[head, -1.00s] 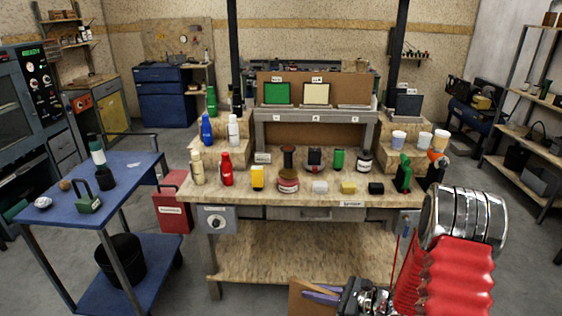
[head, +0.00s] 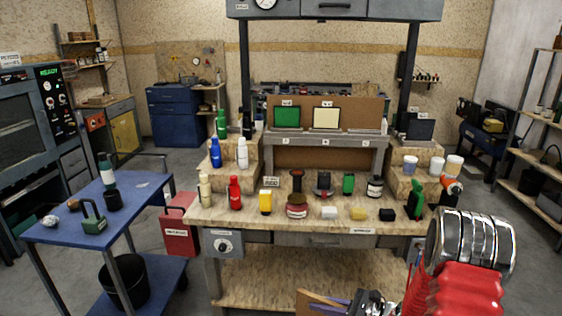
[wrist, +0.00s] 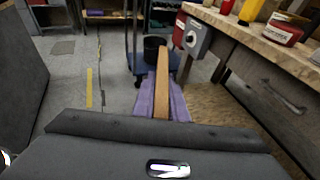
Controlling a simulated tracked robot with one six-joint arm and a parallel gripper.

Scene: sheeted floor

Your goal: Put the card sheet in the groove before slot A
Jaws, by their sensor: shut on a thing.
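My gripper (head: 328,299) is low in front of the bench, at the bottom edge of the head view. Its purple fingers are shut on the brown card sheet (head: 304,300), which the frame cuts off. In the wrist view the card sheet (wrist: 162,85) shows edge-on as a thin strip between the fingers (wrist: 174,100). On the raised grey shelf (head: 345,141) at the back of the bench stand a green sheet (head: 287,117) and a cream sheet (head: 326,118). Small labels mark the shelf's front edge; their letters and the grooves are too small to make out.
The bench top (head: 320,227) carries a row of bottles, jars and blocks in front of the shelf. Stepped wooden stands (head: 235,178) with bottles and cups flank it. A blue cart (head: 70,222) stands at left, with a red box (head: 180,232) beside the bench.

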